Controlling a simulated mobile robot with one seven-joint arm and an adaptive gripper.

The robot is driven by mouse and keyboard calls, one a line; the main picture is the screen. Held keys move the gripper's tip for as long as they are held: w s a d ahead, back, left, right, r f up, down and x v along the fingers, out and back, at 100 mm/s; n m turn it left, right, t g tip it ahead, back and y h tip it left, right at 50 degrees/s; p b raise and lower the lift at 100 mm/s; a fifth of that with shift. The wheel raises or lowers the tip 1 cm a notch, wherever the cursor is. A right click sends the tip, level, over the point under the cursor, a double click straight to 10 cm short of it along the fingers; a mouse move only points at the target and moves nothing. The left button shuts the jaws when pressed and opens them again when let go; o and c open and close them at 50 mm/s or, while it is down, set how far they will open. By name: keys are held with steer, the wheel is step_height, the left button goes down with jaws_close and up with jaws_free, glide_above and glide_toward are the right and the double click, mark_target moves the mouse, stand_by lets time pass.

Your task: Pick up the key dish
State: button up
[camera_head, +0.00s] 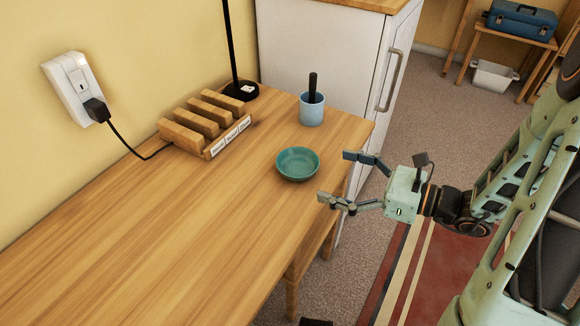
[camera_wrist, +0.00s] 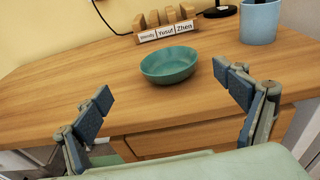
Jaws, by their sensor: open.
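The key dish is a small round teal bowl (camera_head: 297,164) standing upright on the wooden table near its right edge. In the wrist view the dish (camera_wrist: 169,65) sits ahead of my fingers, between their lines and a little beyond the tips. My gripper (camera_head: 342,177) is open and empty, to the right of the dish in the head view, at the table's edge. Both fingers show in the wrist view (camera_wrist: 170,92), spread wide apart. They do not appear to touch the dish.
A blue cup (camera_head: 312,109) with a dark handle in it stands behind the dish. A wooden slotted rack (camera_head: 207,123) with name labels, a black lamp base (camera_head: 240,92) and a wall plug (camera_head: 96,109) with a cord are farther left. The front of the table (camera_head: 130,240) is clear.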

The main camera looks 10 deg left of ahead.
steer(key=shift+w+a+f, duration=0.15)
steer(key=shift+w+f, duration=0.05)
steer(key=shift+w, duration=0.15)
steer(key=b, duration=0.3)
glide_toward(281, 156)
steer(key=x, duration=0.5)
steer(key=shift+s+a, duration=0.15)
steer(key=shift+a, duration=0.05)
steer(key=c, duration=1.3)
